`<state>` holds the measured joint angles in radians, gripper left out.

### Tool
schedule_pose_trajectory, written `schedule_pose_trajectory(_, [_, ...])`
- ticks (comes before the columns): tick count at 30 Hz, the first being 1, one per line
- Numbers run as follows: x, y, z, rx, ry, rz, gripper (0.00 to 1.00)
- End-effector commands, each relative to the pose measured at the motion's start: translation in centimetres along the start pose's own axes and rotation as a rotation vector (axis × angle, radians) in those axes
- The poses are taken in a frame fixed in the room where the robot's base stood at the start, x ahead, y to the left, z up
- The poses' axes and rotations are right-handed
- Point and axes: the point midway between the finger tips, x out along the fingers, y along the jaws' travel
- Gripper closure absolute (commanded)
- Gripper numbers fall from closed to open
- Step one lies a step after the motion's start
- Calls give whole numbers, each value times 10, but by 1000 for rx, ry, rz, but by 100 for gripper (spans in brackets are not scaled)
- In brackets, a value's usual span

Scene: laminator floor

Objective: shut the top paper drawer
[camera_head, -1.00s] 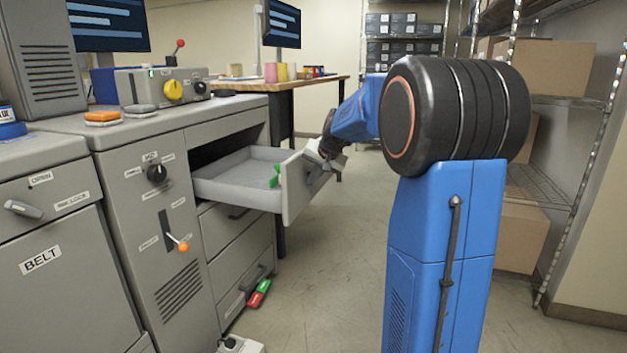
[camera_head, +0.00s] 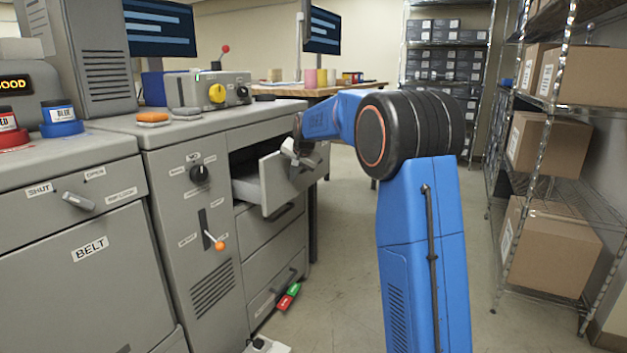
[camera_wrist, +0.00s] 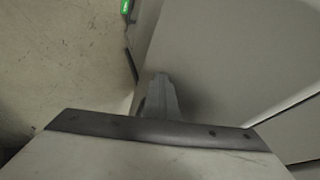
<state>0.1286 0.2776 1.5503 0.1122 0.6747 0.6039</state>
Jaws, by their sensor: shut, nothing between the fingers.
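The top paper drawer (camera_head: 275,184) is a grey drawer in the cabinet right of the lever panel, and it stands partly open. Its front panel is tilted to my view and a dark gap shows above its tray. My gripper (camera_head: 291,153) is at the outer face of the drawer front, near its upper part, and looks to be against it. Contact cannot be told for certain. In the wrist view the shut fingers (camera_wrist: 160,97) point at a grey surface. The drawer's handle is hidden behind my gripper and arm.
A wire shelf with cardboard boxes (camera_head: 548,143) stands at the right. The floor between is clear.

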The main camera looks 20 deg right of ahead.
Motion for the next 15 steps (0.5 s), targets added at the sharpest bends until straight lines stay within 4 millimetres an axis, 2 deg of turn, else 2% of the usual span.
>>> schedule_pose_trajectory(1, [9, -14, 1, -4, -2, -2, 100])
schedule_pose_trajectory(6, [30, -54, 1, -3, -1, -1, 100])
schedule_pose_trajectory(15, [58, -107, 0, -2, 0, -1, 100])
